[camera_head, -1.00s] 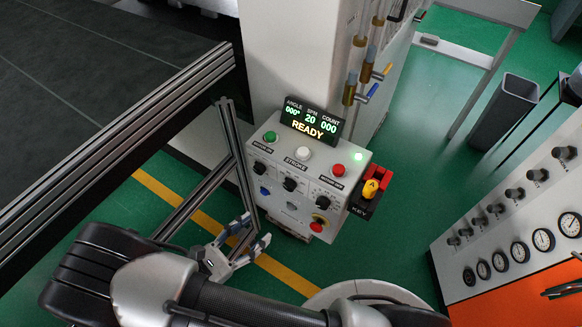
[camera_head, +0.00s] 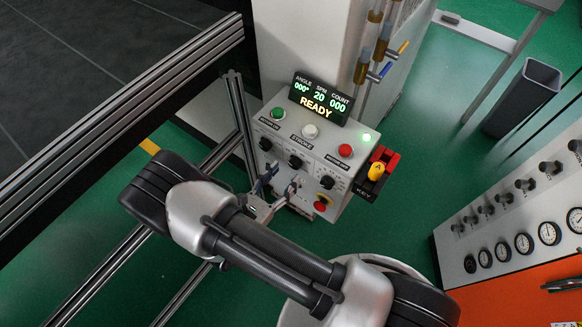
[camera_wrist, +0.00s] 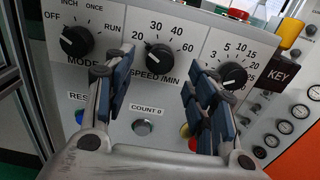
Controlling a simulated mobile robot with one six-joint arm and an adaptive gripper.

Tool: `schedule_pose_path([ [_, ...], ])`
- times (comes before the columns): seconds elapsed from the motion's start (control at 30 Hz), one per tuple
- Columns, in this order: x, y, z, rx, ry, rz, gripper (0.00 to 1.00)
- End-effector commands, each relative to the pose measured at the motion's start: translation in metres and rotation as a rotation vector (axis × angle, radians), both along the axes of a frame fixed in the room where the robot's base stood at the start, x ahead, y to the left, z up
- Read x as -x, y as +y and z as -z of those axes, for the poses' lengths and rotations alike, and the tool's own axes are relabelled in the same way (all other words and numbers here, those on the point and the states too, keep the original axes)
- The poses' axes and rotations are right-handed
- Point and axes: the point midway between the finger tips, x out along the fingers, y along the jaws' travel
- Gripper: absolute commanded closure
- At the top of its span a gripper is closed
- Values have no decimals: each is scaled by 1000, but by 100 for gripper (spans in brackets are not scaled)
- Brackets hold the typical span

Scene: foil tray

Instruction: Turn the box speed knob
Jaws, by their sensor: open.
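The grey control box (camera_head: 345,168) stands upright, its front panel facing my arm. Its black speed knob (camera_head: 295,161) is the middle of three; in the wrist view the knob (camera_wrist: 158,57) sits above the "SPEED /MIN" label and seems to point near 20. The display (camera_head: 321,98) reads angle 000°, SPM 20, count 000 and READY. My gripper (camera_head: 281,180) is open and empty in front of the panel. In the wrist view its blue-padded fingers (camera_wrist: 157,78) flank the speed knob, their tips just below it, with no contact visible.
The mode knob (camera_wrist: 76,41) is left of the speed knob, and another black knob (camera_wrist: 232,75) is right, close to a finger. A count button (camera_wrist: 142,127) lies below. A red key holder (camera_head: 384,158) is on the box's side. A gauge panel (camera_head: 510,220) stands right.

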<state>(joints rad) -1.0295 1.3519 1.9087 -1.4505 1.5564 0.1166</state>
Motion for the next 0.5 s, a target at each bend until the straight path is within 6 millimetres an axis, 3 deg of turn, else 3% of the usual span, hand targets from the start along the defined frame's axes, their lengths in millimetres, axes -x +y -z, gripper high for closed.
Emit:
schedule_pose_path([
  [0.2,-26,-20,0,-2,0,3,49],
  [0.5,-34,-27,0,-2,-1,0,49],
])
